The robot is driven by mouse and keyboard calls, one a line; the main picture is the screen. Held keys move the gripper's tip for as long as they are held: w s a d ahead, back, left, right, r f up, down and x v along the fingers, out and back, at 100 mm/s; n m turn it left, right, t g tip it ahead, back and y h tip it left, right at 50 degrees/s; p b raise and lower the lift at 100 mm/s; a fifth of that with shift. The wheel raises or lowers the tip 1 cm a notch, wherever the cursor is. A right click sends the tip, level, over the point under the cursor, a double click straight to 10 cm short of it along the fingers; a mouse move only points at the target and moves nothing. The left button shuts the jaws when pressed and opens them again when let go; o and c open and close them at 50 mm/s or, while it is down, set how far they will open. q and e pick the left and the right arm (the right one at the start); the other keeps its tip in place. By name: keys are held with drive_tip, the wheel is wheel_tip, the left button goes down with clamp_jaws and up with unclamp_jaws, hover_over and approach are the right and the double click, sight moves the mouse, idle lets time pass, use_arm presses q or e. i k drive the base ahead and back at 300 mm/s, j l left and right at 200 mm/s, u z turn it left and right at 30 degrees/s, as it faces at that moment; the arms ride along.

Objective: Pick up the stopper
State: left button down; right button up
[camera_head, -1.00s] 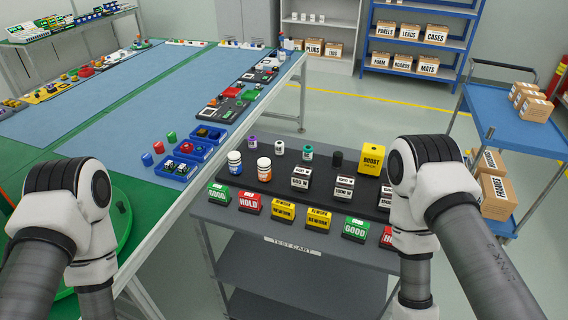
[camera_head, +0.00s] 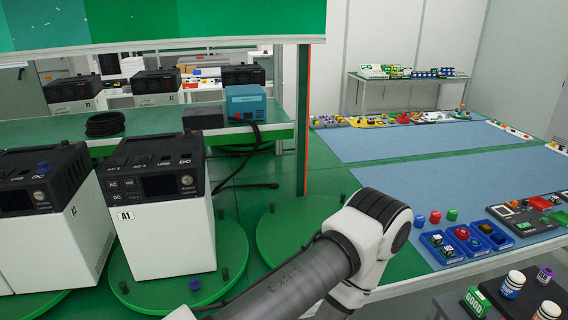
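No item in view can be named for sure as the stopper. My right gripper is also out of view.
White-and-black unit A1 (camera_head: 165,230) stands on a turntable; another unit (camera_head: 40,225) is left of it. An empty green turntable (camera_head: 290,235) lies to the right. Blue trays (camera_head: 440,250) hold small parts. A cart with bottles (camera_head: 512,284) is at lower right.

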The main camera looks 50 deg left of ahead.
sight(194, 283)
drive_tip(key=u, duration=2.3)
